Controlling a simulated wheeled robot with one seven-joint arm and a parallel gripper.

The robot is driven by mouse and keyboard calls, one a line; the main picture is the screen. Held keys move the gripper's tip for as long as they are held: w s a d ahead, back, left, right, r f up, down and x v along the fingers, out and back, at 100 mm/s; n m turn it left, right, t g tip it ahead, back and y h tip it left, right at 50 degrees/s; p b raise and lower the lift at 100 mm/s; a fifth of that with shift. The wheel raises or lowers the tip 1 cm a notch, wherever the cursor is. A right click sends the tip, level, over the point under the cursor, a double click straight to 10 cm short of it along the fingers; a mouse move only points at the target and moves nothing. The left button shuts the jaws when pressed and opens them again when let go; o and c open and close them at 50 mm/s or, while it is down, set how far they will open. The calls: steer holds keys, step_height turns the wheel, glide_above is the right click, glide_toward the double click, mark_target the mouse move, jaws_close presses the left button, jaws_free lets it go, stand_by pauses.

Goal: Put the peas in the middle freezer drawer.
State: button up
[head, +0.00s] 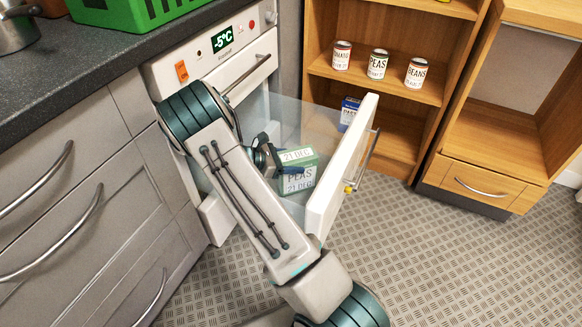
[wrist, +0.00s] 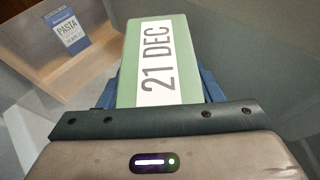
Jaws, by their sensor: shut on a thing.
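The green peas box (head: 299,157), with white labels reading PEAS and 21 DEC, is in my gripper (head: 284,167). In the wrist view the box (wrist: 182,30) shows its 21 DEC label between the blue fingers. The pulled-out freezer drawer (head: 338,172) has a white front and clear sides. It is below a shut drawer (head: 250,72), under the -5°C display. The box and my gripper appear within the open drawer's outline. I cannot tell whether the box touches the drawer's floor. My arm hides the near side of the drawer.
A wooden shelf behind holds tins labelled tomato (head: 341,55), peas (head: 377,65) and beans (head: 417,73). A blue pasta box (head: 349,112) stands lower. A green crate (head: 125,10) sits on the dark worktop (head: 75,62). Patterned floor is clear at right.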

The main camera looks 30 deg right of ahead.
steer(key=shift+f, duration=0.7)
steer(key=o, duration=1.3)
steer(key=shift+o, duration=0.2)
